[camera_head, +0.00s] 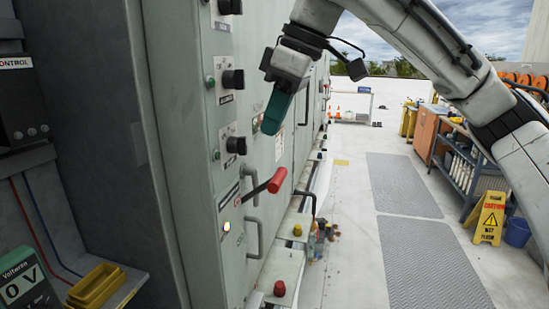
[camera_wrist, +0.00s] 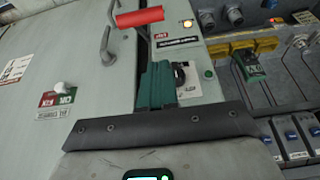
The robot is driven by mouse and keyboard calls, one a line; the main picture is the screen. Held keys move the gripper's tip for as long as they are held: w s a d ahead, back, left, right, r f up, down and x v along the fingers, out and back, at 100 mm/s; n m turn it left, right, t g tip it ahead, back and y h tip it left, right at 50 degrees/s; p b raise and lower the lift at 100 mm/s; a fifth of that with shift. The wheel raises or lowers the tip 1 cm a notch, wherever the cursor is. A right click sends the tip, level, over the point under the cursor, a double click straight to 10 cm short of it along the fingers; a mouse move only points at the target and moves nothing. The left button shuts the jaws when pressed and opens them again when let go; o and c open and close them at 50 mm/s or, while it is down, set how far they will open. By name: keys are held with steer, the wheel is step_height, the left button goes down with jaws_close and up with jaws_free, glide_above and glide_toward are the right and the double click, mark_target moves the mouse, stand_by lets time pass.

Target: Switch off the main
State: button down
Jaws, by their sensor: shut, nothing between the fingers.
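A lever with a red grip (camera_head: 278,180) sticks out from the grey-green cabinet face, below several black rotary knobs. In the wrist view its red grip (camera_wrist: 140,17) shows at the top, beyond my fingers. An amber lamp (camera_head: 226,226) below the lever is lit; it also shows in the wrist view (camera_wrist: 187,23). My gripper (camera_head: 273,122) has teal fingers, shut and empty. It hangs in front of the cabinet, above the red grip and apart from it. In the wrist view the fingers (camera_wrist: 157,85) appear beside a black rotary knob (camera_wrist: 182,73).
A yellow wet-floor sign (camera_head: 490,217) and blue bucket (camera_head: 517,232) stand right. The walkway with grey mats (camera_head: 425,262) is clear.

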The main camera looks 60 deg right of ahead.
mark_target(275, 179)
step_height(275, 179, down, 6)
steer(key=shift+w+f+p, duration=0.1)
steer(key=shift+f+p, duration=0.15)
steer(key=shift+p, duration=0.3)
steer(key=shift+s+f, duration=0.2)
steer(key=shift+f, duration=0.35)
